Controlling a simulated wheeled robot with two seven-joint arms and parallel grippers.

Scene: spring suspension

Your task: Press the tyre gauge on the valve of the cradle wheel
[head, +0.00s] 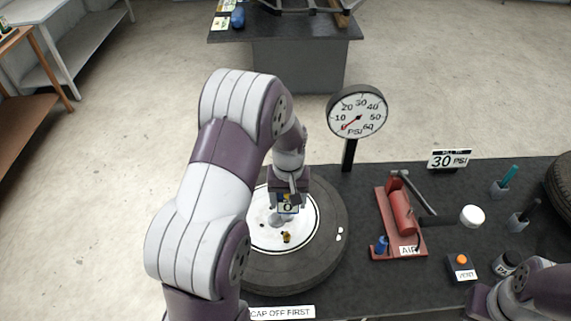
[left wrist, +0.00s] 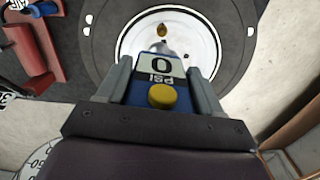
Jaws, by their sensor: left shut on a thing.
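My left gripper (head: 288,203) is shut on the blue tyre gauge (left wrist: 135,120), held above the wheel; its grey fingers lie on both sides of it in the left wrist view (left wrist: 163,85). The gauge's display reads 0 PSI, and a yellow button sits on its body. The cradle wheel (head: 327,250) lies flat, with a black tyre and white disc. The small brass valve (head: 286,237) stands on the disc; it also shows in the left wrist view (left wrist: 163,33), just beyond the gauge's grey nose. They look apart. My right gripper (head: 483,302) is partly visible at lower right.
A round dial (head: 357,112) on a post stands behind the wheel, needle low. A red air pump (head: 400,215), an orange vent button (head: 462,259), a black jar (head: 507,264) and a 30 PSI sign (head: 450,159) are to the right. A "CAP OFF FIRST" label (head: 282,312) lies in front.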

